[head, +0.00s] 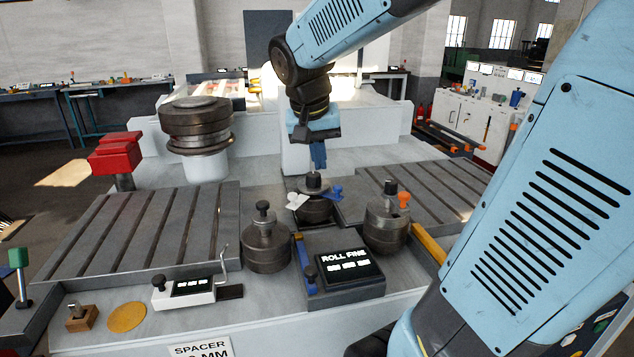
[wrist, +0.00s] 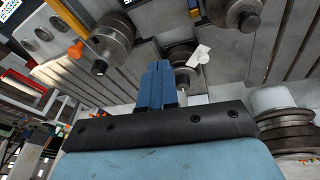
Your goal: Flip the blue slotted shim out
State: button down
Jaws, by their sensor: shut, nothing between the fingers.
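The blue slotted shim (head: 336,191) is a small blue tab at the right side of the middle roll (head: 314,207), near its top. A white tab (head: 297,201) sits on the left side of the same roll; it also shows in the wrist view (wrist: 199,56). My gripper (head: 319,165) has blue fingers, points down, and is above and slightly behind the middle roll, apart from the shim. In the wrist view my gripper (wrist: 158,65) has its fingers together and empty, and they cover part of the roll. I cannot make out the blue shim there.
A left roll (head: 266,245) and a right roll (head: 386,228) with an orange tab (head: 404,199) flank the middle one. A "ROLL FINE" display box (head: 344,265) stands in front. Slotted tables (head: 140,230) lie to both sides. A stacked roll (head: 196,125) stands back left.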

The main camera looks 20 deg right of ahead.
aim_at(337, 188)
jog(key=w+d+f+m+g+h, duration=0.1)
jog(key=w+f+m+h, duration=0.1)
jog(key=w, duration=0.7)
jog(key=w+d+f+m+g+h, duration=0.2)
jog(key=w+f, duration=0.4)
jog(key=w, duration=0.3)
jog(key=shift+d+m+h, duration=0.3)
jog(key=shift+m, duration=0.6)
jog(key=shift+f, duration=0.1)
jog(key=x, duration=1)
jog(key=shift+s, duration=0.1)
jog(key=shift+s+d, duration=0.45)
jog(key=shift+s, duration=0.35)
jog(key=shift+s+d, duration=0.45)
jog(key=shift+s, duration=0.35)
